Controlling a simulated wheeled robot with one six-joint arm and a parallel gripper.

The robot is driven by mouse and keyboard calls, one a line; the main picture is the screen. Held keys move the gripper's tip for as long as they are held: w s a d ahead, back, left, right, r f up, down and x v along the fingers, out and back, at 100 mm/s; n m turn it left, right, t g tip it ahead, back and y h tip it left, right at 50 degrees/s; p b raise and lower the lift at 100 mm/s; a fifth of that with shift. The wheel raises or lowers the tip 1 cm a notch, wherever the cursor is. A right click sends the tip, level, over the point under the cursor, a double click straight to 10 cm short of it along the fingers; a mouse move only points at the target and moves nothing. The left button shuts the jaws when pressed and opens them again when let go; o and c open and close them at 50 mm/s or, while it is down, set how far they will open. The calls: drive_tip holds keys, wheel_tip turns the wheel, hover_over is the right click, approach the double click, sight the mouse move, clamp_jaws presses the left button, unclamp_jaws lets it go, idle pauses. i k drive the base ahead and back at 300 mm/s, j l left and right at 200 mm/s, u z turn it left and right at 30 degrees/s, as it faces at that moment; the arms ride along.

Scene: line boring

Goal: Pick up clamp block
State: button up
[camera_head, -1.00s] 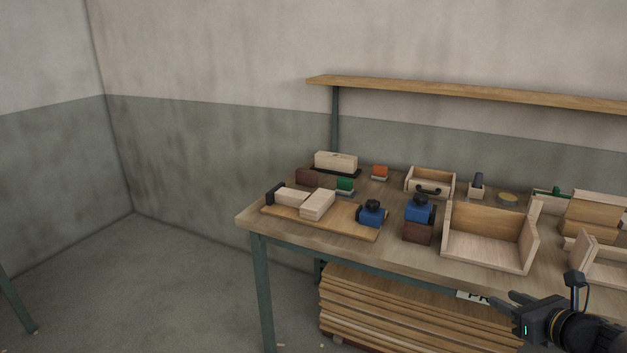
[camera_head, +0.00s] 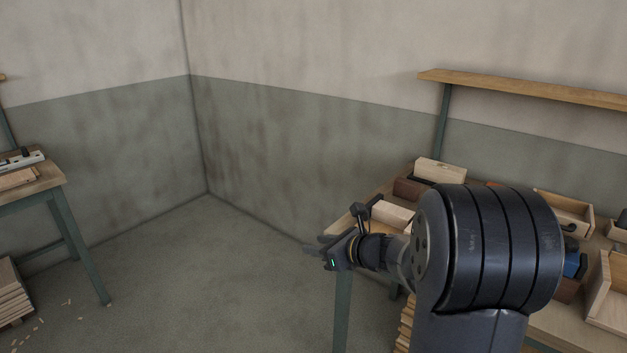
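The workbench (camera_head: 350,212) is at the right, largely hidden behind my arm. A pale wooden block (camera_head: 440,170) and a dark brown block (camera_head: 408,188) sit at its back left. Another pale block (camera_head: 388,214) lies near its left end. Part of a blue piece (camera_head: 574,264) shows to the right of my arm. I cannot tell which piece is the clamp block; it may be hidden. My gripper (camera_head: 318,244) points left beside the bench's left end. Its fingers look spread apart, with nothing visible between them.
A wooden drawer (camera_head: 564,210) and an open-sided wooden box (camera_head: 606,300) stand on the bench's right part. A shelf (camera_head: 530,90) runs along the wall above. A second table (camera_head: 40,188) is at the far left.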

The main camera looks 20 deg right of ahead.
sight(404, 188)
drive_tip(key=i+j+u, duration=0.35)
drive_tip(key=i+u, duration=0.3)
drive_tip(key=i, duration=0.2)
drive_tip(key=i+u, duration=0.35)
drive_tip(key=i+z, duration=0.75)
drive_tip(key=z, duration=0.25)
drive_tip(key=i+j+z, duration=0.25)
drive_tip(key=z, duration=0.25)
drive_tip(key=i+z, duration=0.15)
drive_tip(key=z, duration=0.3)
drive_tip(key=i+z, duration=0.2)
drive_tip(key=z, duration=0.3)
drive_tip(key=i+j+z, duration=0.1)
drive_tip(key=z, duration=0.35)
drive_tip(key=i+j+z, duration=0.15)
drive_tip(key=z, duration=0.35)
drive_tip(key=i+j+z, duration=0.25)
drive_tip(key=z, duration=0.25)
